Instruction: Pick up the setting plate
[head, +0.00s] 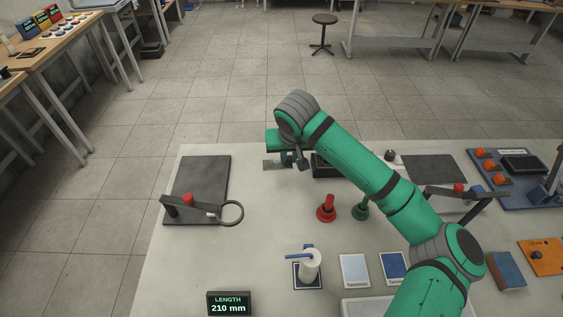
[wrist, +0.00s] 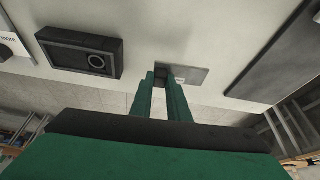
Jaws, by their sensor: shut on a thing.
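A small flat grey plate (head: 273,164), which looks like the setting plate, is at the far side of the white table. My gripper (head: 297,160) is over its right part. In the wrist view the plate (wrist: 192,74) extends to the right from my fingertips (wrist: 162,76). The green fingers are shut on a small dark block at the plate's left end, which seems to be its grip. I cannot tell whether the plate touches the table or is just above it.
A black box with a round opening (wrist: 84,52) is close beside the plate. A red plunger-like piece (head: 326,210) and a green one (head: 360,209) stand nearer. A ring-ended stand (head: 232,212) is on the left by a dark mat (head: 205,175). Another dark mat (head: 433,168) lies right.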

